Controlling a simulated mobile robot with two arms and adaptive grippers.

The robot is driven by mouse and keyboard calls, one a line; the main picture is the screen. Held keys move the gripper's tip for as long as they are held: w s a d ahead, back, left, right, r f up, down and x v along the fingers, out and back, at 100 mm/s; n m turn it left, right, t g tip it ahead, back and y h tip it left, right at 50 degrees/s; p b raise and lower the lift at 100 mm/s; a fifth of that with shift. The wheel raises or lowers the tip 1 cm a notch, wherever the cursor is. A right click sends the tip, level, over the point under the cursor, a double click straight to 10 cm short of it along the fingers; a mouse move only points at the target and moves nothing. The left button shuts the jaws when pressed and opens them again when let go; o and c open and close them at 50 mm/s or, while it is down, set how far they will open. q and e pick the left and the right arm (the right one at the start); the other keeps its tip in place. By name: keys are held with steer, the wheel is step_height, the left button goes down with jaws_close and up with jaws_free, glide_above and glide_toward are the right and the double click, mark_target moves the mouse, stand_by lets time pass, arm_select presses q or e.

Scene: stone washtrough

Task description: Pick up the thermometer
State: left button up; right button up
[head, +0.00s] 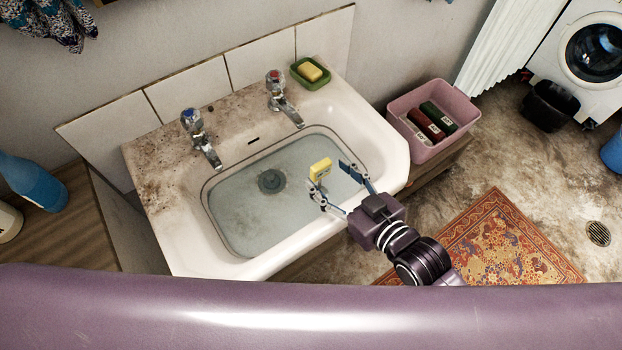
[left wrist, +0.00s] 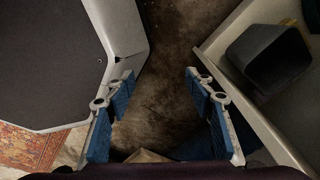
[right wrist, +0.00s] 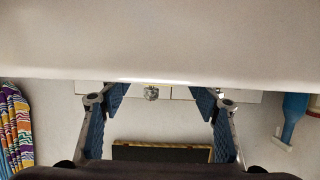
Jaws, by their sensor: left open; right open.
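A small yellow block-shaped thing with a dark marking, which looks like the thermometer (head: 320,169), is over the water in the sink basin in the head view. I cannot tell whether it floats or touches a finger. My right gripper (head: 332,178) is open at the basin's right side, with the yellow thing just beyond its fingertips, nearer the left finger. In the right wrist view the right gripper (right wrist: 163,103) is open with nothing between its fingers, and the thermometer does not show. My left gripper (left wrist: 160,88) is open and empty in the left wrist view, away from the sink.
The sink (head: 172,232) has two taps (head: 200,138) along its back. A green soap dish (head: 298,77) sits at the back right corner. A blue bottle (head: 32,182) stands at the left.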

mark_target(323, 170)
steer(key=shift+w, duration=0.25)
steer(key=x, duration=0.3)
steer(key=shift+a+p, duration=0.1)
steer(key=shift+p, duration=0.25)
steer(key=shift+w+a+f, duration=0.1)
steer(key=shift+w+a, duration=0.1)
steer(key=shift+w, duration=0.1)
steer(key=shift+c, duration=1.1)
arm_select(q)
steer(key=shift+s+d+r, duration=0.25)
steer(key=shift+s+d, duration=0.15)
steer(key=shift+d, duration=0.2)
steer(key=shift+s+d+r, duration=0.25)
steer(key=shift+s+d, duration=0.1)
steer(key=shift+d, duration=0.25)
arm_select(e)
jaws_close()
